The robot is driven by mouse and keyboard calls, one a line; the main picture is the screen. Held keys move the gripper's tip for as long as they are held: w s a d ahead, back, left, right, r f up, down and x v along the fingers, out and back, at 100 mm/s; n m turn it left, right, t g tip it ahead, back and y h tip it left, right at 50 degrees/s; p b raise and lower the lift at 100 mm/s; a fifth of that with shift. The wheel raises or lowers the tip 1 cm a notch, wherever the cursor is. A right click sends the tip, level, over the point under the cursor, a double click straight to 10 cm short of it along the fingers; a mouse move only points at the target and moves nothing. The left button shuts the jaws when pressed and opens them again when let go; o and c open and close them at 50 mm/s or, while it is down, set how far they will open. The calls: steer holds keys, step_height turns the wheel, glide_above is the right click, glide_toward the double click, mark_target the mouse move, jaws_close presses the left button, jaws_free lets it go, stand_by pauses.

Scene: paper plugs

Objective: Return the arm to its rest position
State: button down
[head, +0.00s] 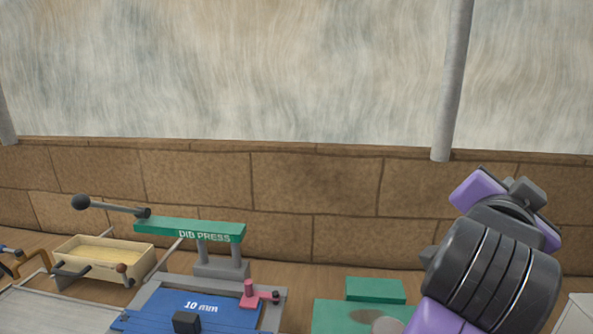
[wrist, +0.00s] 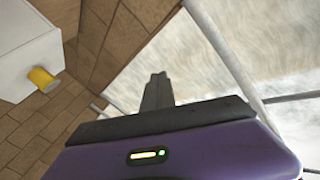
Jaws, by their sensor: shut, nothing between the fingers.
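My arm (head: 495,270), dark grey with purple parts, is raised at the right of the head view, in front of the brick wall. In the wrist view my gripper (wrist: 158,82) shows as two dark fingers close together, shut and empty. The fingers point toward the wall and the streaky pale surface, clear of any object. In the head view I cannot make out the fingertips.
A green dib press (head: 190,230) with a long lever stands at left centre, beside a blue 10 mm plate (head: 190,310). A wooden tray (head: 143,262) is further left. A green block (head: 375,290) lies near my arm. A white box (wrist: 25,45) with a yellow knob (wrist: 43,79) shows in the wrist view.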

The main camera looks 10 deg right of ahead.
steer(key=w+a+r+n+t+y, duration=0.1)
steer(key=a+r+n+t+y, duration=0.2)
steer(key=a+n+t, duration=0.65)
steer(key=s+a+f+n+t+y, duration=0.2)
steer(key=a+f+n+y, duration=0.2)
steer(key=f+n+y, duration=0.15)
steer(key=s+a+f+n+t+y, duration=0.1)
steer(key=s+a+f+n+y, duration=0.2)
steer(key=f+n+y, duration=0.25)
steer(key=s+f+m+g, duration=0.4)
steer(key=s+f+g, duration=0.4)
steer(key=s+f, duration=1.8)
steer(key=s, duration=0.3)
steer(key=shift+s+f+g, duration=0.15)
steer(key=shift+f+g, duration=0.15)
steer(key=shift+g, duration=0.05)
steer(key=shift+m, duration=0.25)
